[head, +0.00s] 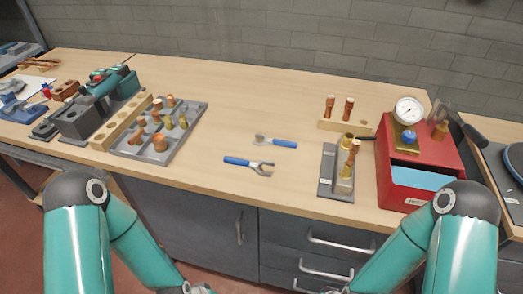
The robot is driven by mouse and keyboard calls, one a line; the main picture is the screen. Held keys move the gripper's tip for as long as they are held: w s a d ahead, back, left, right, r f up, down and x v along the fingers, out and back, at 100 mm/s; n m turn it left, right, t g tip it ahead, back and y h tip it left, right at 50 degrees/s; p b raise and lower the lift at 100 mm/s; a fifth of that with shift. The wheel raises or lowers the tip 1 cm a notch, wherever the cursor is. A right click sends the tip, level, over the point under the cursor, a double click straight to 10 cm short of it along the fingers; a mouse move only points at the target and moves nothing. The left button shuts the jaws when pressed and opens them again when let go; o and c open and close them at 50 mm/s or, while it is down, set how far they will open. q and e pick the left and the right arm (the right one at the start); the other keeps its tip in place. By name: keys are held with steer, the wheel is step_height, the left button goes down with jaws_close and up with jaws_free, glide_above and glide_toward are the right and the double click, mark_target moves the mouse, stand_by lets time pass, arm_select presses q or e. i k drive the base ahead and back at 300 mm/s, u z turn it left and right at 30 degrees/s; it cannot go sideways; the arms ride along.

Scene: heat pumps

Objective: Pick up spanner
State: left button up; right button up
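A spanner (248,163) with a blue handle and a grey open jaw lies flat near the front of the wooden workbench (225,120), its jaw toward the right. A second, smaller blue-handled tool (279,143) with a grey head lies just behind it, head toward the left. My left arm comes in at the lower left and my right arm at the lower right. Both reach down below the bench edge. The ends of both arms are cut off at the bottom of the head view, so neither set of fingertips shows. Nothing touches the spanner.
Left of the spanner stands a grey tray (131,154) with several copper fittings. To the right are a small grey stand (327,181) with fittings and a red box (425,152) with a gauge (408,110). Drawers (318,250) are below. The bench around the spanner is clear.

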mark_target(266, 142)
steer(key=u, duration=0.55)
steer(key=i, duration=0.3)
steer(key=z, duration=1.75)
steer(key=k, duration=1)
steer(key=u, duration=0.75)
steer(key=i, duration=1)
steer(key=u, duration=0.05)
